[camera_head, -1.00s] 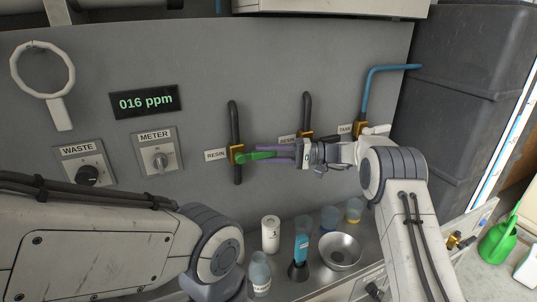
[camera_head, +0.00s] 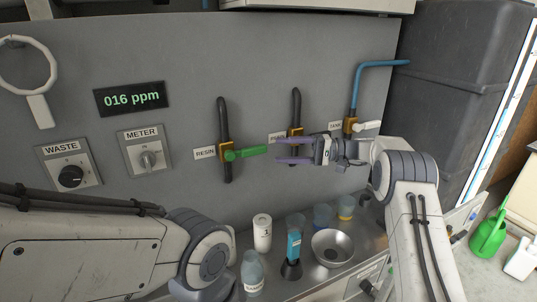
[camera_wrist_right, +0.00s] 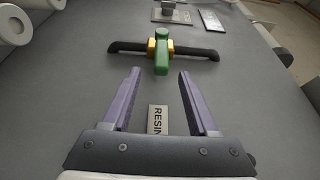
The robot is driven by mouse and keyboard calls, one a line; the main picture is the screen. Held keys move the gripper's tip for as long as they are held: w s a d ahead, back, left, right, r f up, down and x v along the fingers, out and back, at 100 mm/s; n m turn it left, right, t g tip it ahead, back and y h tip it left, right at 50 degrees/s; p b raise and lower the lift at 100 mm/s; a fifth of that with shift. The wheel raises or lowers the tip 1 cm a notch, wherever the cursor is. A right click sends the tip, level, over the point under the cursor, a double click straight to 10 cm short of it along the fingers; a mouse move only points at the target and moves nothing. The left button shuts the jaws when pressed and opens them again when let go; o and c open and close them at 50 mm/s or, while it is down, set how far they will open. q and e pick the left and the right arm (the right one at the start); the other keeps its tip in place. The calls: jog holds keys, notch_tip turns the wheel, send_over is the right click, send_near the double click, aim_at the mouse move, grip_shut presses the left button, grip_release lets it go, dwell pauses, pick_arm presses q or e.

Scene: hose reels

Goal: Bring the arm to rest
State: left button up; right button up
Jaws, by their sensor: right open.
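My right gripper (camera_head: 294,151) is open and empty in front of the grey panel, with its purple fingers pointing left. It is to the right of the green valve handle (camera_head: 246,153) and apart from it. In the right wrist view the two fingers (camera_wrist_right: 157,100) are spread, and the green handle (camera_wrist_right: 161,52) stands beyond their tips on a black pipe (camera_wrist_right: 198,51). My left arm crosses the lower left of the head view. Its gripper is out of the picture.
The panel carries a 016 ppm display (camera_head: 131,98), a WASTE knob (camera_head: 70,177) and a METER knob (camera_head: 148,160). Below are a metal bowl (camera_head: 333,246), a white canister (camera_head: 262,232), a blue-filled cylinder (camera_head: 294,243) and a bottle (camera_head: 252,272). A white-handled valve (camera_head: 366,127) is behind my right wrist.

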jog(key=shift+d, duration=1.15)
